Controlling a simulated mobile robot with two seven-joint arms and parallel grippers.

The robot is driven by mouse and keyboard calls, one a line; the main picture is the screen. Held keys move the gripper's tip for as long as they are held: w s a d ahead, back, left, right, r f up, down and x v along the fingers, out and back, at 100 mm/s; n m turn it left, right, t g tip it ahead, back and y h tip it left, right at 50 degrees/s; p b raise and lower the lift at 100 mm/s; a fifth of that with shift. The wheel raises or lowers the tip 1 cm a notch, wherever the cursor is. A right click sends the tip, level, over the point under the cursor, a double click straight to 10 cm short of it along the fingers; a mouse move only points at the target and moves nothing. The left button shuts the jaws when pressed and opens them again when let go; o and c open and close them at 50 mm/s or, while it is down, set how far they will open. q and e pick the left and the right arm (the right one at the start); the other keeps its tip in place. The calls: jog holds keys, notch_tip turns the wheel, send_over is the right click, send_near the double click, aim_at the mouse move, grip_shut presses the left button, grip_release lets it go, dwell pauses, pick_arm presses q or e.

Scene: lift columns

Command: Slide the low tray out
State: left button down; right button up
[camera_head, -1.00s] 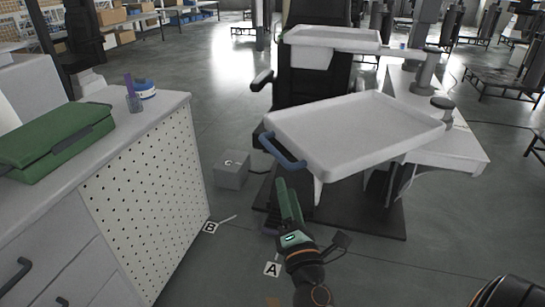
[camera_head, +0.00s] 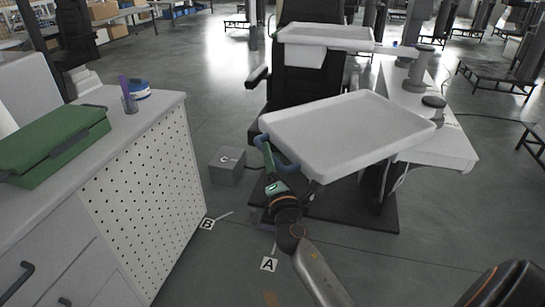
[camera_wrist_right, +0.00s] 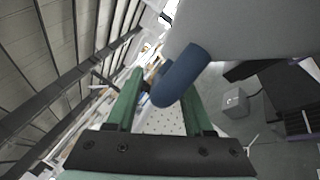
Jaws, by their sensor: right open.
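The low tray (camera_head: 345,130) is a white, shallow tray with a raised rim, at the middle of the head view. Its blue handle (camera_head: 288,164) is on its near left side. My right gripper (camera_head: 263,143) has green fingers and is at that handle, open. In the right wrist view the blue handle (camera_wrist_right: 182,76) comes in from the upper right, and its rounded end lies between the open fingers of the right gripper (camera_wrist_right: 163,88). I cannot tell whether a finger touches it. The tray's grey-white side (camera_wrist_right: 240,30) fills the upper right there. My left gripper is out of view.
A higher white tray (camera_head: 325,37) is behind, in front of a black chair (camera_head: 290,85). A cabinet with a perforated side (camera_head: 150,190) stands at left, with a green case (camera_head: 50,145) on top. A grey box (camera_head: 227,165) sits on the floor between them.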

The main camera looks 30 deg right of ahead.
jog(key=shift+c, duration=0.2)
grip_shut()
dwell(1.1)
